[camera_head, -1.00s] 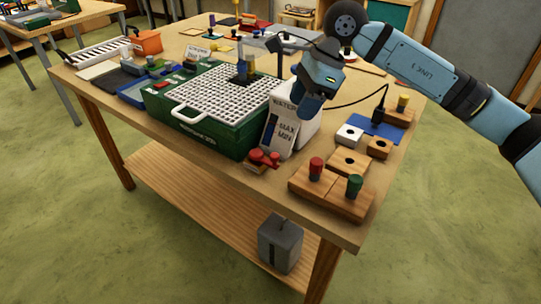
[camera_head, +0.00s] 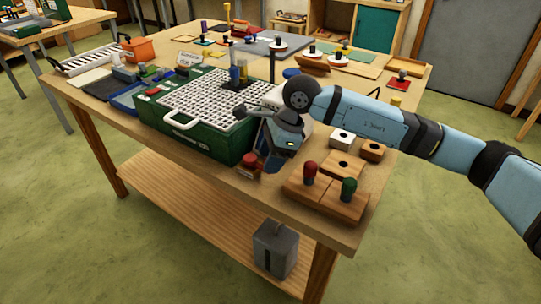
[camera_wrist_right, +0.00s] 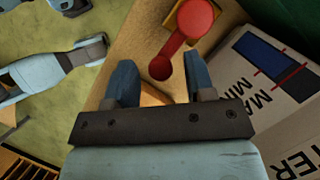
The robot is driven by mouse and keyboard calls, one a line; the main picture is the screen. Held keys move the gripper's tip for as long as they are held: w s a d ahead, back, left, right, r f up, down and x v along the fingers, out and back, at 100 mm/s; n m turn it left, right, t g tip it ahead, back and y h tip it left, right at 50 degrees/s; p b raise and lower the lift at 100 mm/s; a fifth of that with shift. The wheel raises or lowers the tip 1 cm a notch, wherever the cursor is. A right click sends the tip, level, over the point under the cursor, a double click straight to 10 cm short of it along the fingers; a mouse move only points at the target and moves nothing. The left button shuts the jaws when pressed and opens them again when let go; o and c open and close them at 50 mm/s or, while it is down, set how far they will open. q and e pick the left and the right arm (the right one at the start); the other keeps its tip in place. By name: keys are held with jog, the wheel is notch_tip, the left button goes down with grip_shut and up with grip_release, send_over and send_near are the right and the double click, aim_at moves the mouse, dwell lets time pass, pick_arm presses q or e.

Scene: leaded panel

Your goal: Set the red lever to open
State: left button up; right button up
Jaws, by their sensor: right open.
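My right gripper (camera_wrist_right: 160,80) is open, with one finger on each side of that end. Contact cannot be told. In the head view my right gripper (camera_head: 275,158) points down beside the lever. My left gripper is not in view.
A white water container (camera_wrist_right: 265,85) with MAX and MIN marks stands right beside the lever. A green case (camera_head: 190,140) with a white grid is left of it. Wooden blocks with a red knob (camera_head: 310,172) and a green knob (camera_head: 348,188) stand to the right.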

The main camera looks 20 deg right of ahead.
jog(key=c, duration=0.9)
